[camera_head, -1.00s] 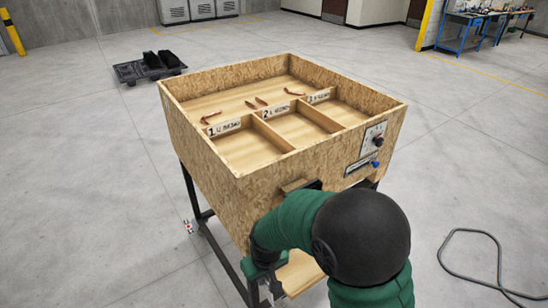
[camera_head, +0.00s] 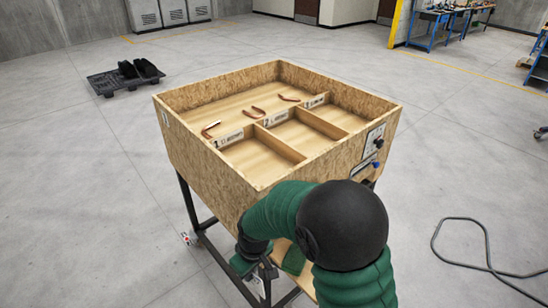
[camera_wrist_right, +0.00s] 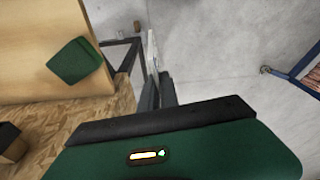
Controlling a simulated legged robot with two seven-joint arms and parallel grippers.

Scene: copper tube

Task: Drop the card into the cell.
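The wooden box (camera_head: 200,160) stands on a dark frame. Its near side has three cells with numbered labels: cell 1 (camera_head: 258,158), cell 2 (camera_head: 300,137) and cell 3 (camera_head: 338,117). My right gripper (camera_head: 258,272) is low in front of the box, below its rim and outside it. In the right wrist view its dark fingers (camera_wrist_right: 158,92) are close together on a thin pale card (camera_wrist_right: 152,48), seen nearly edge-on. The card also shows as a small pale patch in the head view (camera_head: 259,285). My left gripper is not in view.
Several bent copper tubes (camera_head: 257,113) lie in the box's open rear part. A panel with a knob (camera_head: 374,138) is on the right wall. A green piece (camera_wrist_right: 75,61) shows over a wooden surface. A black cable (camera_head: 470,265) lies on the floor.

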